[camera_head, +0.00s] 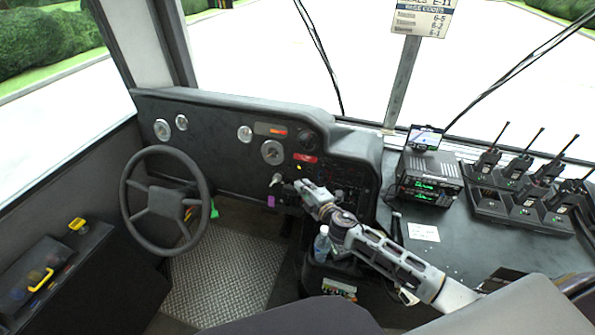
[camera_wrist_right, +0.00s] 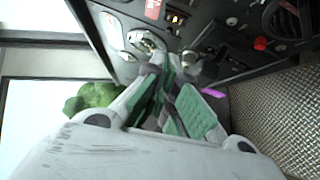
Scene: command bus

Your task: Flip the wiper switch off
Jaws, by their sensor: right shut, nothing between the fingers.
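The black dashboard panel (camera_head: 220,140) runs below the windshield, with gauges, knobs and small switches. My right gripper (camera_head: 289,189) is shut and empty, close in front of the panel's lower part, right of the steering wheel. A silver knob or lever (camera_head: 276,180) is just left of its fingertips. In the right wrist view the shut fingers (camera_wrist_right: 168,72) point at the panel, near a small orange-lit switch (camera_wrist_right: 176,19) and a metal fitting (camera_wrist_right: 143,40). I cannot read which switch is the wiper switch, nor see its position; the fingers partly hide this area. My left gripper is not in view.
The steering wheel (camera_head: 166,200) stands to the left. A bottle (camera_head: 322,244) is below my right arm. A radio (camera_head: 430,178) and several walkie-talkies in chargers (camera_head: 510,205) stand on the right counter. A purple tag (camera_head: 271,201) hangs by the gripper.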

